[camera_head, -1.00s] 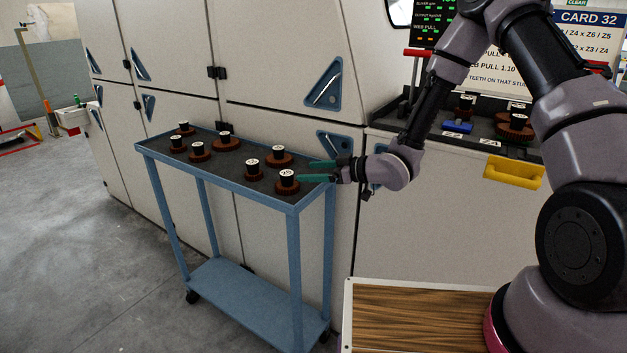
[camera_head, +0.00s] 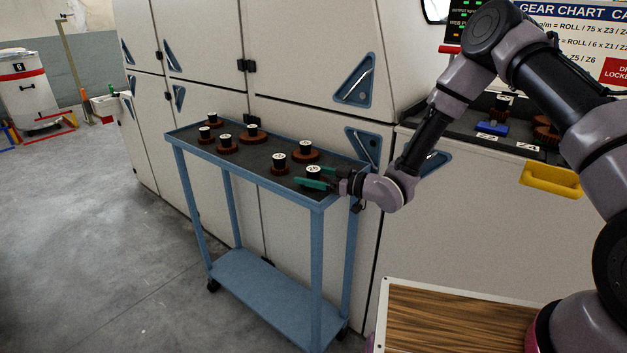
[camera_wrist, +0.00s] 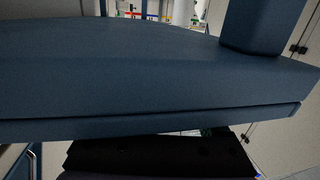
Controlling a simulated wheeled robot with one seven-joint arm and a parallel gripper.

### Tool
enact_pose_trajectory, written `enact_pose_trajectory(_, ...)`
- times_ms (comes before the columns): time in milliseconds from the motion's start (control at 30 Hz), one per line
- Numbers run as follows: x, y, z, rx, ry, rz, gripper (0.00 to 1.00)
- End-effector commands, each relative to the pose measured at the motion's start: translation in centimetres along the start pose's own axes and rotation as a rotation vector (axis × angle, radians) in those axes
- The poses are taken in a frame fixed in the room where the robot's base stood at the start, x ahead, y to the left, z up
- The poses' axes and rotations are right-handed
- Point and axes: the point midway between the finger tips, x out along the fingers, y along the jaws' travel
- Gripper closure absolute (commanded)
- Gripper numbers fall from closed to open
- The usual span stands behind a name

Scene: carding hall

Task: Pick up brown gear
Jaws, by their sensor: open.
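Several brown gears with black hubs and white-labelled tops stand on the dark top of a blue cart (camera_head: 265,171). The nearest brown gear (camera_head: 314,171) is by the cart's front right corner. My gripper (camera_head: 318,177) is open there, its teal fingers pointing left. One finger crosses in front of this gear and the other lies behind or beside its hub. I cannot tell whether they touch it, and much of its brown rim is hidden. In the wrist view a blue surface (camera_wrist: 150,75), apparently the cart, fills most of the picture, and no gear shows.
Other brown gears (camera_head: 305,151) and (camera_head: 279,164) stand close by on the cart. Cream machine doors (camera_head: 300,50) rise behind it. A machine ledge with a yellow handle (camera_head: 550,179) is at right. A wood-topped surface (camera_head: 450,320) is at front right. Floor is clear at left.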

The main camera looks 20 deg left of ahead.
Motion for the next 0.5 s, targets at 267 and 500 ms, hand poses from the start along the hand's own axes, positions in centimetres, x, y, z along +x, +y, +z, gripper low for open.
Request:
enact_pose_trajectory(267,2.2,0.1,0.0,0.000,-0.001,0.001,0.19)
enact_pose_trajectory(500,2.2,0.1,0.0,0.001,-0.001,0.001,0.49)
